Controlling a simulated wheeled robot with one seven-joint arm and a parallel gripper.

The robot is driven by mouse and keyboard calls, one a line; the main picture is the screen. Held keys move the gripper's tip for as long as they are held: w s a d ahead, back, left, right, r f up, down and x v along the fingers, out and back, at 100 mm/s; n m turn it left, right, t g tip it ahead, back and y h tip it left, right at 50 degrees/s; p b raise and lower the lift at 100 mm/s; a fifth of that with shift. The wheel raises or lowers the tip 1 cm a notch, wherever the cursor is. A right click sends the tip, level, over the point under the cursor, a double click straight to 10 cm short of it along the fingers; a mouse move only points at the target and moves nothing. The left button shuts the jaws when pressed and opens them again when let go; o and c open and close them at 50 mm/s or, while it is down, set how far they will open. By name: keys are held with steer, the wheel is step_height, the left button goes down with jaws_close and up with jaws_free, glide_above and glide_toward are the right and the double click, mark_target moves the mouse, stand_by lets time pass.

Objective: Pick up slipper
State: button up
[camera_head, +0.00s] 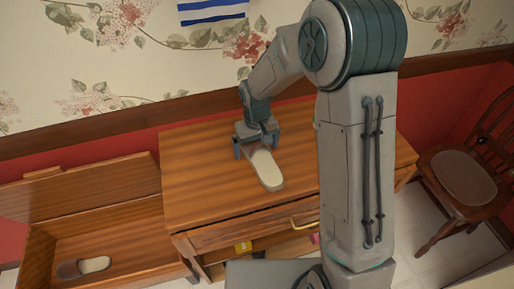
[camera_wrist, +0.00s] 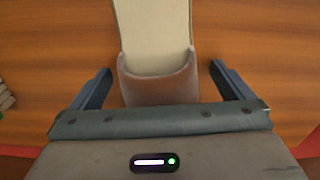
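A slipper (camera_head: 266,168) with a pale insole and a grey-brown toe cover lies on top of the wooden dresser (camera_head: 205,175). In the wrist view the slipper (camera_wrist: 155,50) runs up from the bottom middle, its toe cover nearest my gripper. My gripper (camera_head: 253,152) is over its toe end. The two fingers (camera_wrist: 160,85) are spread wide, one on each side of the toe cover, with gaps between them and the slipper. A second, similar slipper (camera_head: 84,267) lies in the open wooden box at the lower left.
The open wooden box (camera_head: 130,222) stands left of the dresser. A wooden chair (camera_head: 462,185) is at the right. Yellow (camera_head: 243,247) and pink items show in the dresser's lower opening. A small greyish object (camera_wrist: 5,96) is at the wrist view's left edge. The dresser top's left part is clear.

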steer(key=c, duration=1)
steer(key=shift+r, duration=0.1)
steer(key=shift+c, duration=0.2)
